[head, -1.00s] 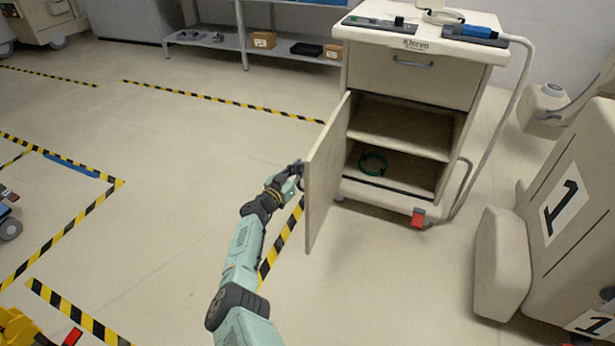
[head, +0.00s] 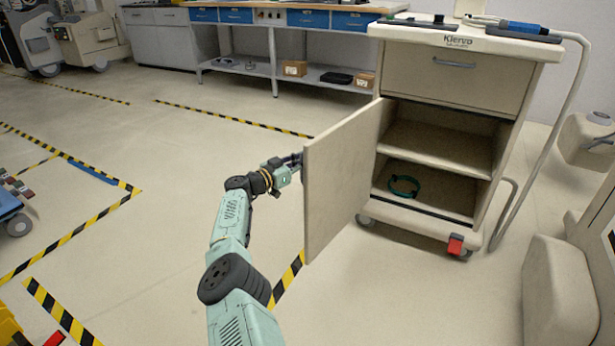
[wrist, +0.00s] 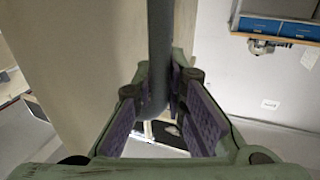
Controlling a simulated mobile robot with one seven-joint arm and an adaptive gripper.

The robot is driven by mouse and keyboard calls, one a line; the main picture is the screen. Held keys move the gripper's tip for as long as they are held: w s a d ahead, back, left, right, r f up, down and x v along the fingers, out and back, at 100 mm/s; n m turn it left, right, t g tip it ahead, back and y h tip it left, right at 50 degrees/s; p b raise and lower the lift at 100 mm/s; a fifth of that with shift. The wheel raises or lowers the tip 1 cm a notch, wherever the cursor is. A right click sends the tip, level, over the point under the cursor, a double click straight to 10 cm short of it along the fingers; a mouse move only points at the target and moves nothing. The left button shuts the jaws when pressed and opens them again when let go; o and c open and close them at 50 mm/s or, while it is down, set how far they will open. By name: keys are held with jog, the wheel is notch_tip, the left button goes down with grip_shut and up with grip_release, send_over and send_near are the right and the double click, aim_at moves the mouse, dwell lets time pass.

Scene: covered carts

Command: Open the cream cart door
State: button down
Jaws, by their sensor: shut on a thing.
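The cream cart (head: 455,80) stands at the right in the head view, with a drawer above an open lower compartment. Its cream door (head: 340,185) hangs from the compartment's left side and is swung well out, showing its inner face. My gripper (head: 291,163) is at the outer side of the door near its free edge, partly hidden behind it. In the wrist view, my gripper (wrist: 165,115) has the grey door handle (wrist: 160,55) between its purple-padded fingers and is shut on it. The door's outer face (wrist: 90,60) fills the left of that view.
A green coil (head: 403,186) lies on the compartment floor. A workbench with blue drawers (head: 290,20) stands behind. A beige block-like body (head: 560,290) is at the lower right. Open floor with striped tape (head: 230,118) lies to the left.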

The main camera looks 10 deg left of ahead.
jog(key=shift+a+f+b, duration=0.5)
jog(key=shift+a+b, duration=0.25)
jog(key=shift+b, duration=0.05)
jog(key=shift+r, duration=0.15)
jog(key=c, duration=1.9)
grip_release()
jog(key=shift+s+a, duration=0.1)
jog(key=shift+a, duration=0.15)
jog(key=o, duration=0.3)
jog(key=shift+d+r, duration=0.2)
jog(key=shift+d, duration=0.15)
jog(key=v, duration=1.2)
